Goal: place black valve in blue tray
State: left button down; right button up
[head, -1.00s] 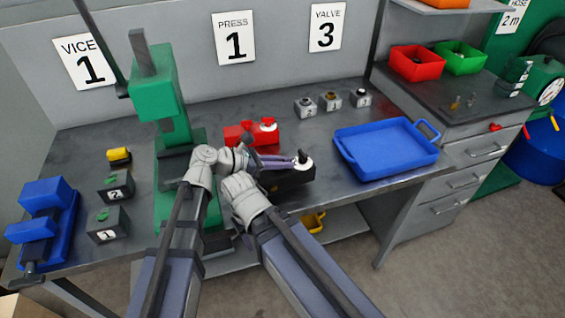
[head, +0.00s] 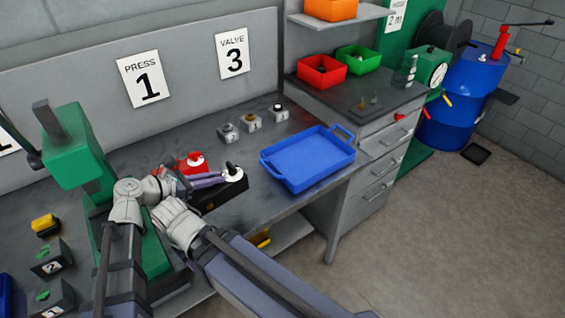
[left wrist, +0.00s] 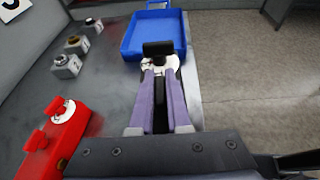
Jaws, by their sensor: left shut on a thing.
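The black valve (head: 232,188) has a dark body, a white disc and a black handle. In the head view it is at the front edge of the bench, left of the blue tray. My left gripper (head: 215,180) is shut on it; I cannot tell whether it is clear of the bench top. In the left wrist view the purple fingers of my left gripper (left wrist: 160,85) reach to the black valve (left wrist: 158,50), and its lower part is hidden. The empty blue tray (head: 335,172) lies on the bench's right end; its near part shows in the left wrist view (left wrist: 128,45). I cannot make out my right gripper.
A red valve (head: 192,162) stands just behind the black valve. Several small grey numbered blocks (head: 252,122) stand behind the tray. The green press (head: 75,150) is at the left. Red (head: 322,72) and green (head: 358,60) bins stand on the drawer cabinet.

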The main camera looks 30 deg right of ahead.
aim_at(308, 160)
jog(key=l+z, duration=0.25)
jog(key=z, duration=0.15)
jog(key=i+l+z, duration=0.15)
jog(key=z, duration=0.2)
jog(key=i+l+z, duration=0.15)
jog(key=l+z, duration=0.25)
jog(key=j, duration=0.1)
